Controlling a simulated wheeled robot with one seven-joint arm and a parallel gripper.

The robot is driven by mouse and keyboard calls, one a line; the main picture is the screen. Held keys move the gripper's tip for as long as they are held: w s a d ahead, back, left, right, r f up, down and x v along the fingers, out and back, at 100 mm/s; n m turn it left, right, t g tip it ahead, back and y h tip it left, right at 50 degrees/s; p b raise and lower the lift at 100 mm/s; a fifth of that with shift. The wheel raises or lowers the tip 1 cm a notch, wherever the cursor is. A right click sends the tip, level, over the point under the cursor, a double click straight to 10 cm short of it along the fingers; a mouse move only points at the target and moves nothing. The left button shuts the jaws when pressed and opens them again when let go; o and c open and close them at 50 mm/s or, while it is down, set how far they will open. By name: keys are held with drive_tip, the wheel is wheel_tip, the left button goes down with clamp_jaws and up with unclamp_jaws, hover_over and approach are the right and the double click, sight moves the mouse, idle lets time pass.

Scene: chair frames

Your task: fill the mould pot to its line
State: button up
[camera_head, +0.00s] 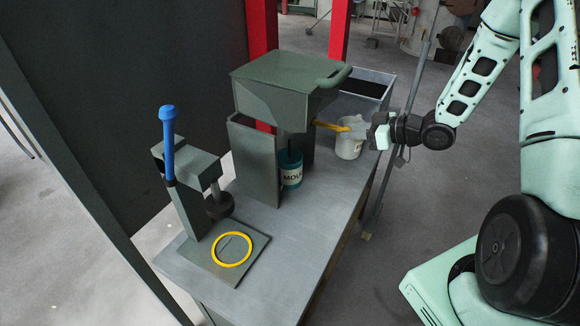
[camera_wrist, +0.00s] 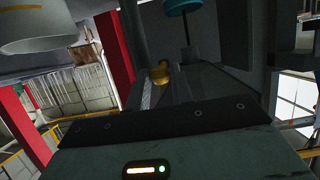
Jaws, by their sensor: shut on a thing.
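The teal mould pot (camera_head: 291,170), lettered "MOU" with the rest hidden, stands upright on the bench under the grey-green hopper (camera_head: 285,75). The side panel partly covers it, and its line and fill level cannot be seen. A teal part shows at the top of the wrist view (camera_wrist: 184,6). A yellow lever (camera_head: 328,125) sticks out to the right from below the hopper. My gripper (camera_head: 358,132) is shut on the lever's outer end; its yellow knob shows in the wrist view (camera_wrist: 160,74).
A whitish pot (camera_head: 349,148) stands just behind and below my gripper, close to it. A press with a blue handle (camera_head: 168,140) stands at the left, with a yellow ring (camera_head: 232,263) on its plate. The bench's (camera_head: 290,235) front right is clear.

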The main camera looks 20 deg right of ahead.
drive_tip(key=shift+w+a+r+p, duration=0.15)
drive_tip(key=shift+r+p, duration=0.5)
drive_tip(key=shift+r, duration=0.35)
drive_tip(key=shift+w+a+r+p, duration=0.15)
drive_tip(key=shift+r+p, duration=0.45)
drive_tip(key=shift+r, duration=0.35)
drive_tip(key=shift+d+f, duration=0.1)
